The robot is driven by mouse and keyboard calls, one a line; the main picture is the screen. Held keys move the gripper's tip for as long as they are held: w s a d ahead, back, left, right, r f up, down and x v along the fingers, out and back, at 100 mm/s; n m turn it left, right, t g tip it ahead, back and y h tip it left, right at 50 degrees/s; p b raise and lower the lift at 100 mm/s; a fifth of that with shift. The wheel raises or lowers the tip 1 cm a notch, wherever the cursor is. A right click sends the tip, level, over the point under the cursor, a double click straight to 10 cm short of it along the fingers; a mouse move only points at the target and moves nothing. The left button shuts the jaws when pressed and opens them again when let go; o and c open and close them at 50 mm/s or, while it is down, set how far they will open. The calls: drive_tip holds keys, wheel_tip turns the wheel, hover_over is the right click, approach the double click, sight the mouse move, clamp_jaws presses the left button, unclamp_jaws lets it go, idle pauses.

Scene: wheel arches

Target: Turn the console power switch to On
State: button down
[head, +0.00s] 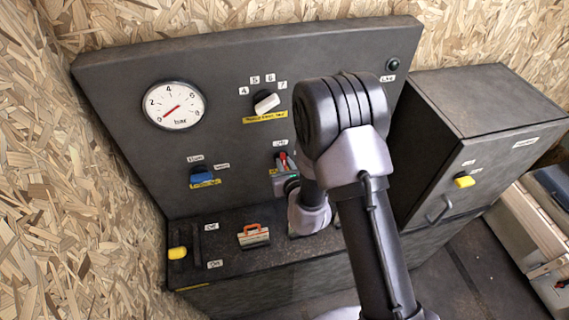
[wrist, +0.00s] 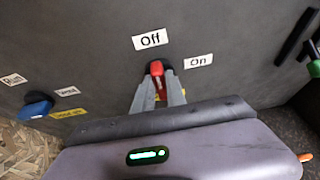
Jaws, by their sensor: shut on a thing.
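The console power switch is a red handle (wrist: 156,68) on the grey console panel, between a label "Off" (wrist: 150,40) above it and a label "On" (wrist: 198,61) to its upper right. In the wrist view the handle points up, toward "Off". My gripper (wrist: 157,92) is shut on the red handle, with a finger on each side. In the head view the red handle (head: 283,156) shows just left of my arm, and my gripper (head: 286,168) is at it. My arm hides part of the panel there.
A blue knob (head: 202,175) sits left of the switch; a white selector knob (head: 266,102) and a gauge (head: 174,106) are above. A yellow-ended lever (head: 177,253) and an orange-handled part (head: 253,236) are on the ledge. A cabinet (head: 480,130) stands right.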

drive_tip(key=m+y, duration=0.1)
drive_tip(key=m, duration=0.1)
drive_tip(key=shift+w+d+m+y+p, duration=0.15)
drive_tip(key=shift+d+m+y+p, duration=0.15)
drive_tip(key=shift+y, duration=0.1)
drive_tip(key=shift+w+d+f+m+t+y+b, duration=0.2)
drive_tip(key=shift+m+y+b, duration=0.6)
drive_tip(key=shift+m, duration=1)
drive_tip(key=shift+s+d+f+m+t+y+b, duration=0.1)
drive_tip(key=shift+f+m+t+y+b, duration=0.3)
drive_tip(key=shift+m+y, duration=1)
drive_tip(key=shift+w+d+f+m+y+b, duration=0.1)
drive_tip(key=shift+m+y+b, duration=0.55)
drive_tip(key=shift+m, duration=1.55)
drive_tip(key=c, duration=1.4)
unclamp_jaws()
drive_tip(key=shift+o, duration=0.2)
drive_tip(key=shift+s, duration=0.15)
